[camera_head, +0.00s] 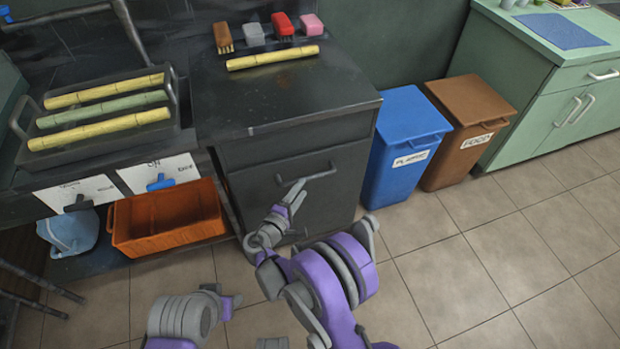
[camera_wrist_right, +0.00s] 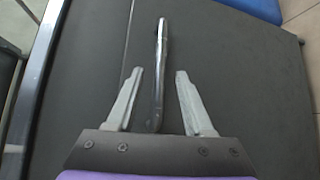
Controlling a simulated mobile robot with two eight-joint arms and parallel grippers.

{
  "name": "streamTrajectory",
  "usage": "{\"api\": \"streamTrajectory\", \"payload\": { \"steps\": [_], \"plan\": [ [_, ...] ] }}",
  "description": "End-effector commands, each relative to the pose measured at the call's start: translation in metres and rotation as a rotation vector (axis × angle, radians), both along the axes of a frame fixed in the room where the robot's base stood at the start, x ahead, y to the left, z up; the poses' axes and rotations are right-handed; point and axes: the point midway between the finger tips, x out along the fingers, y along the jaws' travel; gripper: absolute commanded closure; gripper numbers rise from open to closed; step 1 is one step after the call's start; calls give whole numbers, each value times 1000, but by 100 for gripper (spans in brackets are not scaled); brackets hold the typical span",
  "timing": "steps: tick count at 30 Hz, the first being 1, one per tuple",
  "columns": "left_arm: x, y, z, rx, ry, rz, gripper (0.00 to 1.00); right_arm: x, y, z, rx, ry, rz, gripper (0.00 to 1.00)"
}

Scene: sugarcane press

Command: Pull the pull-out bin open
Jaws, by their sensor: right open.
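The pull-out bin (camera_head: 255,196) is the dark front below the black counter, with a bar handle (camera_head: 307,174) near its top. The front looks closed, flush with the cabinet. My right gripper (camera_head: 296,190) is just in front of the handle, near its left part. In the right wrist view the fingers of the gripper (camera_wrist_right: 160,74) are open, one on each side of the handle (camera_wrist_right: 161,45), with a gap on both sides. Part of my other arm shows at the bottom of the head view, but its fingers cannot be made out.
A blue bin (camera_head: 400,150) and a brown bin (camera_head: 465,130) stand right of the cabinet. Brushes and a cane lie on the countertop (camera_head: 300,90). Tiled floor (camera_head: 470,260) in front is clear.

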Motion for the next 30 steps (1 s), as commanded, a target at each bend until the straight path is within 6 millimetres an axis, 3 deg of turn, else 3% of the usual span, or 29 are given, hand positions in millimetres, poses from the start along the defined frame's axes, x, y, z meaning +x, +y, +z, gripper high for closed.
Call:
{"api": "streamTrajectory", "payload": {
  "steps": [3,10,23,30],
  "plan": [
    [1,0,-5,0,2,0,50,22,-12,-5,-1,1,-3,48],
    [1,0,-10,0,3,0,50,51,-27,-9,0,1,-2,48],
    [2,0,-11,0,3,0,50,60,-31,-9,2,0,1,48],
    [2,0,-11,0,3,0,50,60,-31,-9,1,0,0,91]
  ]
}}
